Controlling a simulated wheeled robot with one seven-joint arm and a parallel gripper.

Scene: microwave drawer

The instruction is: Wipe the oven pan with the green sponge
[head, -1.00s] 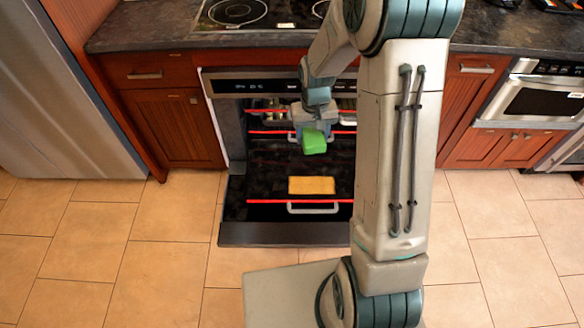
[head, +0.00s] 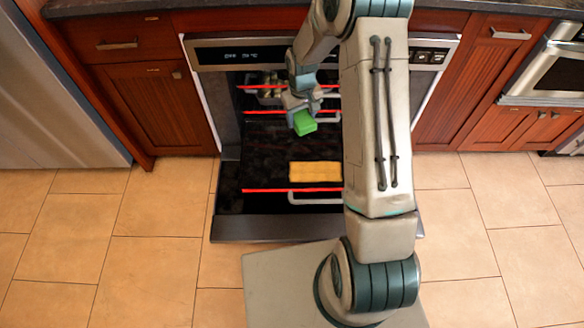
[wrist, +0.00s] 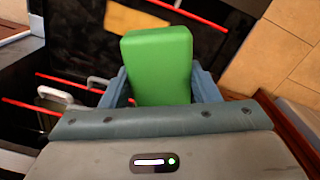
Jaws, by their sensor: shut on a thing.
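The green sponge (head: 304,123) is held in my gripper (head: 302,108), which is shut on it; the sponge also fills the middle of the wrist view (wrist: 158,62) between the two blue fingers. The black oven pan (head: 270,160) is pulled out of the open oven, with a red front edge and a pale handle. A flat yellow-orange patch (head: 315,172) lies on the pan towards its front. The sponge appears above the rear part of the pan, behind and slightly left of the patch. I cannot tell its height above the pan.
The oven door (head: 270,228) is folded down under the pan. Other racks with red edges and handles sit further inside the oven. Wooden cabinets (head: 150,110) flank the oven, a refrigerator (head: 60,90) stands at left, and a microwave (head: 550,70) at right. The tiled floor is clear.

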